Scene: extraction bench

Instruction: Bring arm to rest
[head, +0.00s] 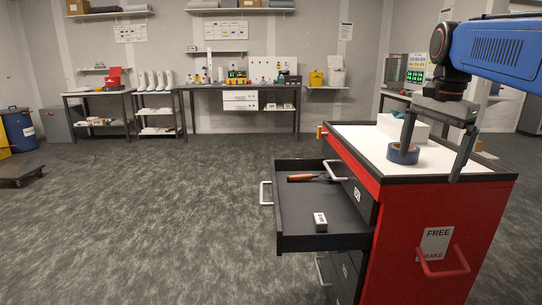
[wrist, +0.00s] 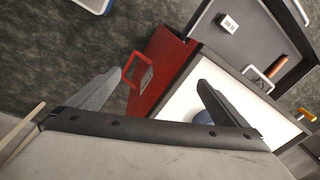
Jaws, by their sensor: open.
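My gripper (head: 430,142) is open and empty at the right of the head view, above the front part of the red tool cart's white top (head: 437,158). Its two fingers point down and stand wide apart. In the wrist view my gripper (wrist: 155,95) also shows spread fingers with nothing between them. A roll of blue tape (head: 403,154) lies on the cart top, near the left finger; in the wrist view it is partly hidden behind a finger. My blue arm comes in from the upper right.
The cart's top drawer (head: 293,240) is pulled out to the left, holding an orange-handled tool (head: 302,178) and a small white labelled box (head: 320,221). A white box (head: 392,127) stands on the cart top. Benches line the back wall. The grey floor at left is mostly clear.

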